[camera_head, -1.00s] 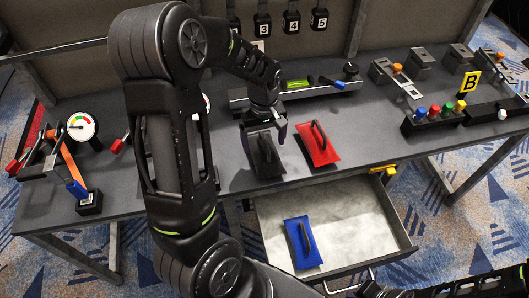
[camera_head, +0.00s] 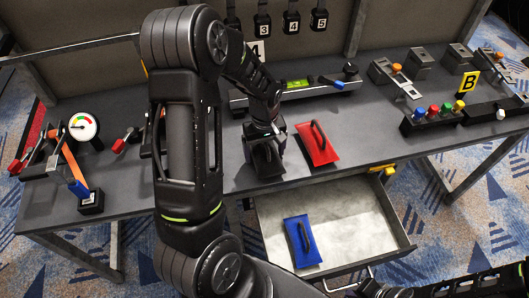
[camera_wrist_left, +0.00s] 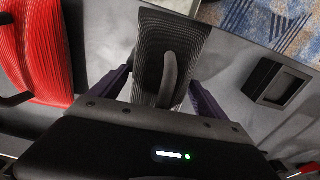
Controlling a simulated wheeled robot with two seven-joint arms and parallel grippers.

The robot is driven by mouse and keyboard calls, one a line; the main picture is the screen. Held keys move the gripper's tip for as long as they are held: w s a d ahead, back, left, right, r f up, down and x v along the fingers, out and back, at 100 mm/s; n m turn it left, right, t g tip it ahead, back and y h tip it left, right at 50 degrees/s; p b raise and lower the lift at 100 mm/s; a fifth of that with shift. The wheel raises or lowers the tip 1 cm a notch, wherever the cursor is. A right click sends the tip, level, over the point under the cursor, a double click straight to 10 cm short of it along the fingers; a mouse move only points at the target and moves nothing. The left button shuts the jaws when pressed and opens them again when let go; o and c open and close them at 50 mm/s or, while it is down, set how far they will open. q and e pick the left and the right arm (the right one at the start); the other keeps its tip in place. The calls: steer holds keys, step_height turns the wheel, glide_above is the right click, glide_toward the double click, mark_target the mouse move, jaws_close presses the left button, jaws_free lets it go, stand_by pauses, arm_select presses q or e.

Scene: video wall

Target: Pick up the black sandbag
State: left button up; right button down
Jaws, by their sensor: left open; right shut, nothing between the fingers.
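The black sandbag (camera_head: 269,168) lies on the grey workbench, left of the red sandbag, and is partly hidden by my gripper in the head view. In the left wrist view the black sandbag (camera_wrist_left: 150,50) shows a ribbed dark top with a raised handle (camera_wrist_left: 169,78). My left gripper (camera_head: 264,142) is pointed down over it and open. In the left wrist view its fingers (camera_wrist_left: 160,95) stand on either side of the bag and handle. Contact with the bag cannot be told. My right gripper is not in view.
The red sandbag (camera_head: 317,145) lies close on the right. An open drawer (camera_head: 365,225) below holds a blue sandbag (camera_head: 303,243). A grey fixture with a green level (camera_head: 297,85) stands behind. A gauge (camera_head: 83,126) and levers stand at the left.

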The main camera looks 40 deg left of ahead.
stand_by(0.3)
arm_select(q)
jaws_close()
stand_by(0.8)
steer(key=shift+w+r, duration=0.1)
